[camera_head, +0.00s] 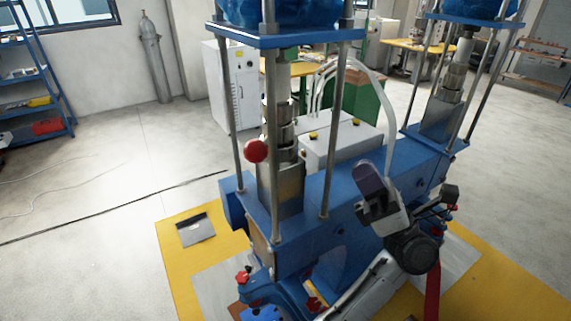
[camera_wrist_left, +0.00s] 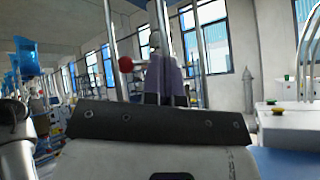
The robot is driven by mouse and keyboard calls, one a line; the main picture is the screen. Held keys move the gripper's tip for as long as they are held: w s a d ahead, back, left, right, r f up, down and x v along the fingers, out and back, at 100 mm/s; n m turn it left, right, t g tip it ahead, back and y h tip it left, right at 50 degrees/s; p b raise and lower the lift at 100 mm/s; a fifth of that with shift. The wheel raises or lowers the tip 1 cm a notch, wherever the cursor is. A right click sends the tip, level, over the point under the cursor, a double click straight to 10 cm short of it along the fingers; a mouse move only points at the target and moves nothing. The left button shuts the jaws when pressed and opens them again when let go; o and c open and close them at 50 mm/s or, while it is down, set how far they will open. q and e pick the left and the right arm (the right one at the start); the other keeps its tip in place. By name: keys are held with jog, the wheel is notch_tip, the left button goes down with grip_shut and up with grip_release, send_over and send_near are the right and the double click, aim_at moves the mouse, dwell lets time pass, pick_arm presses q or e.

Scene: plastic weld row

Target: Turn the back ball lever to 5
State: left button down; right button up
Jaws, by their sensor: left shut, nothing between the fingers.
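A red ball (camera_head: 256,151) of a lever sticks out to the left of the metal column on the nearer blue press. It also shows in the left wrist view (camera_wrist_left: 125,64), left of the fingers. My left gripper (camera_head: 368,176), with purple fingers, is to the right of the ball and apart from it, in front of the blue machine. In the left wrist view its fingers (camera_wrist_left: 166,80) are together with nothing between them. I cannot read any number or scale at the lever. My right gripper is not in view.
Upright steel rods (camera_head: 326,145) of the press frame stand between the ball and my left gripper. A blue beam (camera_head: 345,185) runs back to a second press (camera_head: 440,115). A white box (camera_head: 335,145) with yellow buttons is behind. The floor at left is open.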

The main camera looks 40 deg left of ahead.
pick_arm(q)
jog(key=s+a+r+n+g+h+p, duration=0.2)
jog(key=s+a+n+g+h, duration=0.3)
jog(key=s+a+n+h, duration=0.3)
jog(key=shift+s+a+r+h, duration=0.75)
jog(key=shift+a+h, duration=0.1)
jog(key=shift+h, duration=0.05)
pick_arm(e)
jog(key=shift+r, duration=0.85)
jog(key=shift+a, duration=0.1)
